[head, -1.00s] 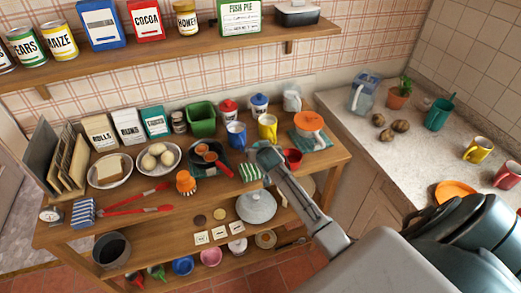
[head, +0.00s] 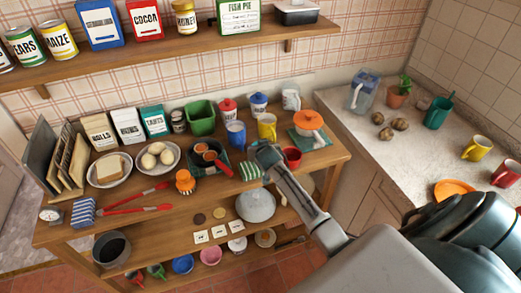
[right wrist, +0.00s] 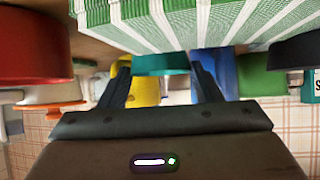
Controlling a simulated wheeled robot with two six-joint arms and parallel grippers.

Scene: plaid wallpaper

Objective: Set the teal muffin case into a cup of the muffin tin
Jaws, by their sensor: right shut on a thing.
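My right gripper (head: 262,154) is over the wooden table, just behind a green-and-white striped item and near the yellow mug. In the right wrist view its two fingers (right wrist: 163,76) are shut on the teal muffin case (right wrist: 161,64), which shows as a teal band between them. The case is hidden behind the gripper in the head view. I cannot make out the muffin tin in either view. My left gripper is not in view.
The striped item (head: 250,171) is close to the right gripper. A yellow mug (head: 267,126), blue mug (head: 236,134), red mug (head: 292,155) and red-handled pan (head: 222,167) crowd around it. The table's front edge is partly clear.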

